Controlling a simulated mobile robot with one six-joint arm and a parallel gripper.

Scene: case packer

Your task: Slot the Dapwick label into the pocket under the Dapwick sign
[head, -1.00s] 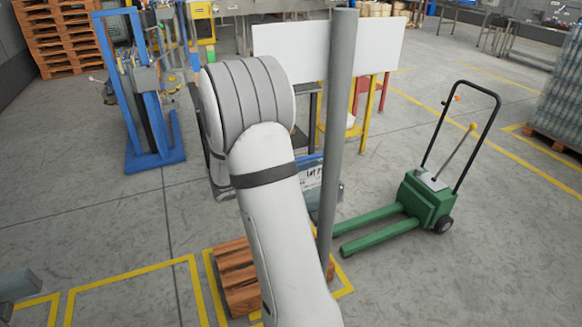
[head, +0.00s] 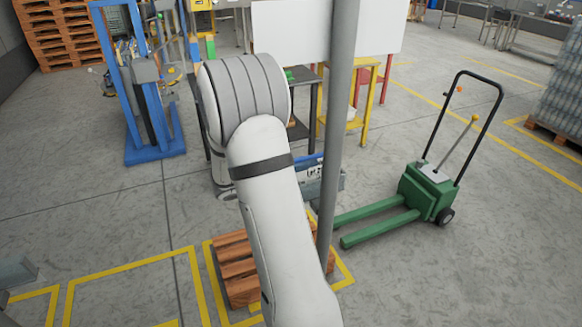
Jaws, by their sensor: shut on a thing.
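A label (head: 309,171) with a blue upper edge shows in the head view, just right of my arm's bend. Dark print is on its pale face, but I cannot read the name. My gripper (head: 327,187) is a grey shape beside the label, mostly hidden behind my arm and a grey post (head: 340,130). It is shut on the label, off the floor. A blank white sign panel (head: 290,32) stands behind the post, cut by the top edge. I see no Dapwick lettering and no pocket.
A wooden pallet (head: 236,270) lies in a yellow floor outline below my arm. A green pallet truck (head: 428,195) stands to the right, its forks pointing left. A blue frame (head: 155,152) stands at the back left.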

